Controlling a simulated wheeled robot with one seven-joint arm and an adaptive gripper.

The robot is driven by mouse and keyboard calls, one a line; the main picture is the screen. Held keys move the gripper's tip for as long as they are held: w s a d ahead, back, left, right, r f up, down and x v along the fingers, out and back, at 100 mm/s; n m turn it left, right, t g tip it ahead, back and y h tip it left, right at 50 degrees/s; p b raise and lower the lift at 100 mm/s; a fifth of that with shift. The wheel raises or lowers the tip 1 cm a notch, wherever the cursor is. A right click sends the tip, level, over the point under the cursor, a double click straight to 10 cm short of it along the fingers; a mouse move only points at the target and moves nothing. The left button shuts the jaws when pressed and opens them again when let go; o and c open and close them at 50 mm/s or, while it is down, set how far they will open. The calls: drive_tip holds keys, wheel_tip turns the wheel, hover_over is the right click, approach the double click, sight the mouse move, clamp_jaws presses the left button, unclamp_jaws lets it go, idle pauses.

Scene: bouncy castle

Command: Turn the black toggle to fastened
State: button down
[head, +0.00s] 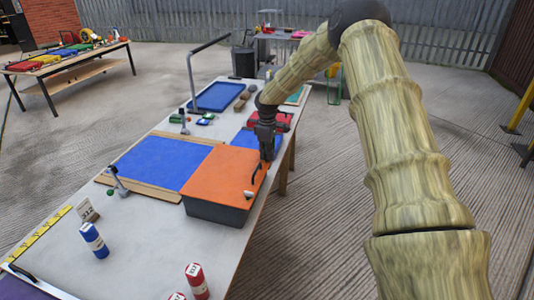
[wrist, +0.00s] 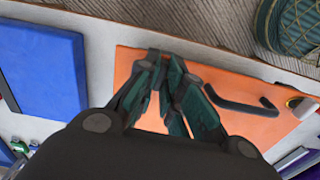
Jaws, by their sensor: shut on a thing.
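An orange lid or panel (head: 222,172) tops a dark grey box (head: 215,213) on the table. My gripper (head: 267,158) reaches down to the far right part of this orange top. In the wrist view its fingers (wrist: 167,68) come together over the orange panel (wrist: 135,68), near its edge. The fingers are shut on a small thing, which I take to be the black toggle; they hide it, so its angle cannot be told. A black bar handle (wrist: 240,104) is on the panel beside the fingers, apart from them. It also shows in the head view (head: 255,173).
A pale-tipped knob (wrist: 302,106) sits past the handle. Blue panels (head: 165,160) lie left of the box, and a red case (head: 284,121) stands behind my gripper. Blue (head: 94,240) and red (head: 196,281) containers stand near the front. The table's right edge is close.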

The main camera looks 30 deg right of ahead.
drive_tip(key=shift+d+n, duration=0.1)
drive_tip(key=shift+n, duration=0.2)
drive_tip(key=shift+r, duration=0.1)
drive_tip(key=c, duration=1.5)
unclamp_jaws()
drive_tip(key=shift+c, duration=0.2)
wheel_tip(320, 180, up, 12)
